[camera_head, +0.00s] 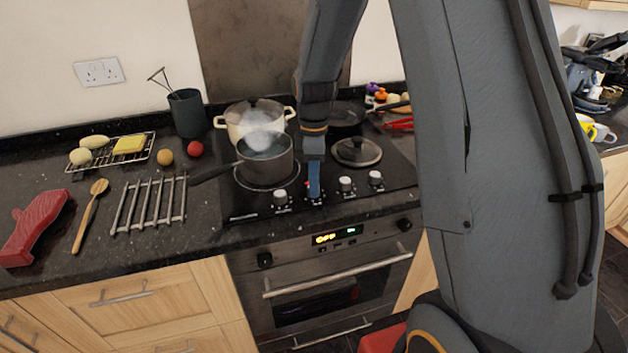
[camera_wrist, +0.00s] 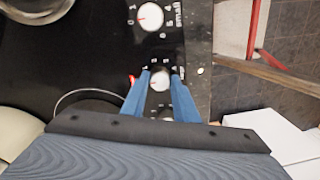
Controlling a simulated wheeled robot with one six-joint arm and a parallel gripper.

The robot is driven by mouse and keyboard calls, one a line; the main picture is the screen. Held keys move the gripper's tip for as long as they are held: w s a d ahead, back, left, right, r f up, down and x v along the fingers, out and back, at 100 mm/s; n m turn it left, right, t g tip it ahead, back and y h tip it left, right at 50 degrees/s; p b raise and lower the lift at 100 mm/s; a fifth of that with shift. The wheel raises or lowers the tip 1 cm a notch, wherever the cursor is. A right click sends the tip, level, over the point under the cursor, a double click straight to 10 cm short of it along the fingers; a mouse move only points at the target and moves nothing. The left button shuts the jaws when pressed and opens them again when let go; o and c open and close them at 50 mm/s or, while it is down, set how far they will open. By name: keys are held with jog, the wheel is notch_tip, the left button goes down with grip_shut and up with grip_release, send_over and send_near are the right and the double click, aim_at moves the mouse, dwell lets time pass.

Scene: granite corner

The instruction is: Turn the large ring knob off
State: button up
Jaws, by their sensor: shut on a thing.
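The hob has a row of white knobs along its front edge. My gripper (camera_head: 314,190) points down onto the second knob from the left and hides it in the head view. In the wrist view, this white knob (camera_wrist: 159,82) sits between the blue fingertips (camera_wrist: 161,76), which are shut on it. Its pointer is hard to make out. A small red spot shows just beside the fingers. A grey saucepan (camera_head: 266,165) with steam above it stands on the front-left ring (camera_head: 240,182).
Other knobs stand close on both sides: a left one (camera_head: 280,198), a neighbour (camera_head: 345,184) and a far right one (camera_head: 375,177). A lidded cream pot (camera_head: 238,121), a glass lid (camera_head: 357,152) and a dark pan (camera_head: 346,117) are on the hob. The oven display (camera_head: 337,236) is below.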

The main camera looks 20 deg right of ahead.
jog(key=shift+w+a+n, duration=0.1)
jog(key=shift+n, duration=0.6)
jog(key=o, duration=1.1)
jog(key=shift+w+r+b, duration=0.15)
jog(key=shift+r+b, duration=0.9)
jog(key=shift+r, duration=2.9)
